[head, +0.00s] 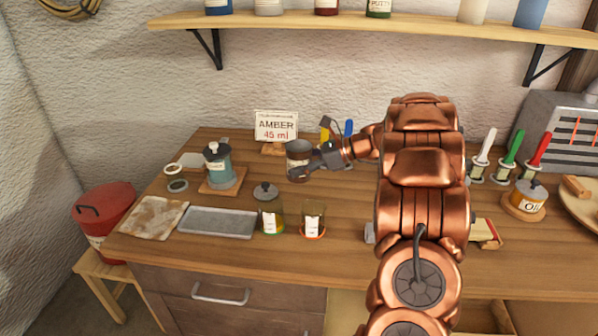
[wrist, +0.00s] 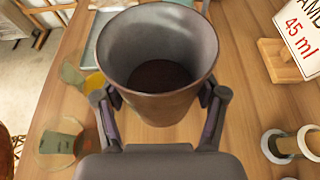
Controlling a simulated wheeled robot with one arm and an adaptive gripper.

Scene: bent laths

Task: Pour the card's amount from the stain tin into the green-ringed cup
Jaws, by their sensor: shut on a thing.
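My gripper (head: 312,168) is shut on the stain tin (head: 298,152), a dark tin with a pale label. In the wrist view the tin (wrist: 160,106) stands between the fingers, open-topped, with dark contents low inside. The green-ringed cup (head: 270,220) is at the front of the bench, with some amber liquid visible; it also shows in the wrist view (wrist: 88,72). An orange-ringed cup (head: 313,224) stands to its right. The card (head: 276,127) reads AMBER 45 ml. The tin's base clearance is unclear.
A grey tray (head: 217,222) lies left of the cups, and a dark knobbed lid (head: 265,190) is behind the green-ringed cup. A grey-green tin (head: 217,166) stands on a wooden board at left. Coloured handles (head: 348,129) are behind my gripper.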

